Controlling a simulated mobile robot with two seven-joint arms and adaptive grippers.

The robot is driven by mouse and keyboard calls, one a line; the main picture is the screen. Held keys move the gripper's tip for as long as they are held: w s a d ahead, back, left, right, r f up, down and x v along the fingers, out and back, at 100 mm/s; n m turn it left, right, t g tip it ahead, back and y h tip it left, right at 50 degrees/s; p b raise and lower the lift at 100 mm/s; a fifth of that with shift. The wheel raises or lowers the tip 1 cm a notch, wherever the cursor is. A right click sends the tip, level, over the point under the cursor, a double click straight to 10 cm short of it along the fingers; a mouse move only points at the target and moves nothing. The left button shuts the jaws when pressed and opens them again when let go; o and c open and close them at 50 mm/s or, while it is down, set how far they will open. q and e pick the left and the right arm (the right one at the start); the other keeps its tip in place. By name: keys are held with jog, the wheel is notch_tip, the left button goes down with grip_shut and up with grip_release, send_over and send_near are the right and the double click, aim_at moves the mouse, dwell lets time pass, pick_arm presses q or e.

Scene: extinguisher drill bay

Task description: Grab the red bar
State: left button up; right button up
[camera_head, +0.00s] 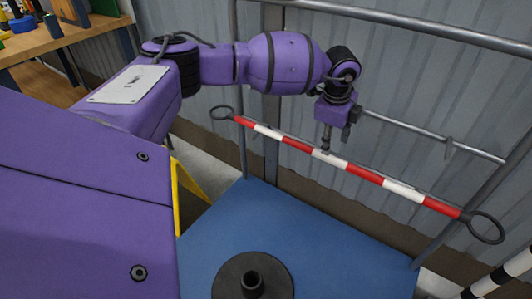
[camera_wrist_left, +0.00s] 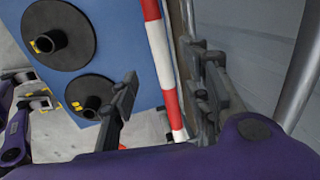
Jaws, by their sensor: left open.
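The red bar (camera_head: 347,165) is a long red-and-white striped bar with a dark ring at each end. It runs slantwise above the blue platform, in front of the metal rails. My left gripper (camera_head: 326,147) points down at the bar's middle, its fingers open. In the left wrist view the striped bar (camera_wrist_left: 158,45) shows between the two spread fingers of my left gripper (camera_wrist_left: 164,78). I cannot tell whether a finger touches the bar.
A blue platform (camera_head: 310,240) lies below, with a black round base and short tube (camera_head: 252,278) on it. Metal rails (camera_head: 400,27) and a corrugated wall stand behind. A wooden table (camera_head: 75,37) with small items is at upper left. A black-and-white striped post (camera_head: 500,278) is at lower right.

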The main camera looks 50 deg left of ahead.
aim_at(330, 156)
pick_arm(q)
jog(key=shift+w+a+f+b, duration=0.1)
jog(key=shift+w+f+b, duration=0.1)
jog(key=shift+f, duration=0.4)
jog(key=shift+w+f+b, duration=0.15)
jog(key=shift+w+f, duration=0.05)
jog(key=shift+f, duration=0.4)
jog(key=f, duration=0.1)
jog(key=f+b, duration=0.1)
jog(key=f, duration=0.2)
jog(key=shift+w+f+b, duration=0.15)
jog(key=shift+w+b, duration=0.15)
jog(key=shift+w, duration=0.1)
jog(key=shift+w+f, duration=0.1)
jog(key=shift+f, duration=0.2)
grip_shut()
jog(key=shift+r, duration=0.1)
